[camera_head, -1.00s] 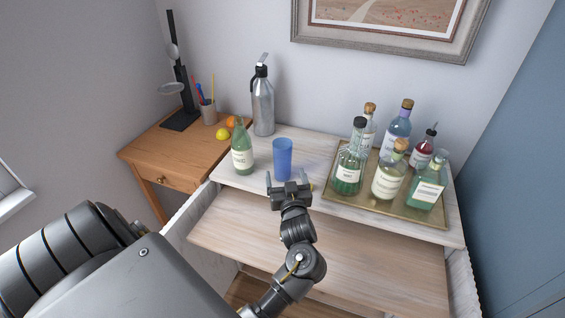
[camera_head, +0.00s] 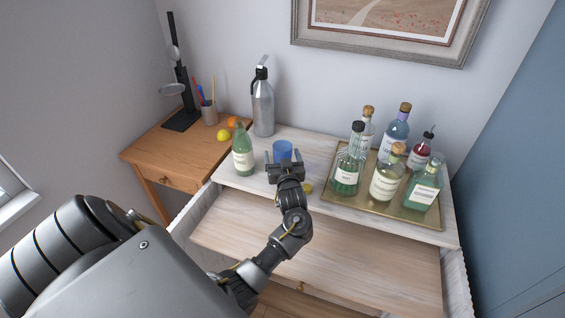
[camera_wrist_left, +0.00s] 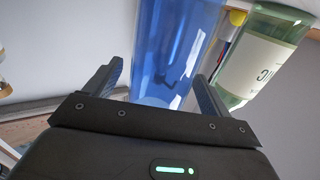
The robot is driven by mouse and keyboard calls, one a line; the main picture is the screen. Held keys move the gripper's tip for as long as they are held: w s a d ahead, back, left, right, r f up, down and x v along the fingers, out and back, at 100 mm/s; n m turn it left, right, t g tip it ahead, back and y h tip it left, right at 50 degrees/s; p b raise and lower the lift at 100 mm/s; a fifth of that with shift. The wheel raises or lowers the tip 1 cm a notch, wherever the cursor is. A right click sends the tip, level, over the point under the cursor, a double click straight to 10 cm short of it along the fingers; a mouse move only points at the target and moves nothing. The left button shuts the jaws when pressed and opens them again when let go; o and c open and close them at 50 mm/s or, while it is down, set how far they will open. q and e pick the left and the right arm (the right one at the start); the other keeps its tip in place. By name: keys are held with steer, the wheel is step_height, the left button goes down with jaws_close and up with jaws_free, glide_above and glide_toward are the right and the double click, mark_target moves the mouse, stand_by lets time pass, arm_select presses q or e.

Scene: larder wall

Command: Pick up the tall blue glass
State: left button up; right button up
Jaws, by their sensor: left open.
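The tall blue glass (camera_head: 282,151) stands upright on the white-washed wooden top of the cabinet. My left gripper (camera_head: 284,161) is in front of it, open, and hides its lower part in the head view. In the left wrist view the blue glass (camera_wrist_left: 173,52) shows between the two open fingers (camera_wrist_left: 160,82), with a finger on each side. I cannot tell whether either finger touches it. My right gripper is not in view.
A green labelled bottle (camera_head: 243,156) stands just left of the glass. A silver flask (camera_head: 263,105) stands behind. A brass tray (camera_head: 414,213) with several bottles is on the right. A small yellow thing (camera_head: 307,187) shows beside my gripper.

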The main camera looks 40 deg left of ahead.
arm_select(q)
steer(key=shift+d, duration=0.1)
steer(key=c, duration=1.3)
steer(key=shift+o, duration=0.2)
steer(key=shift+r, duration=0.1)
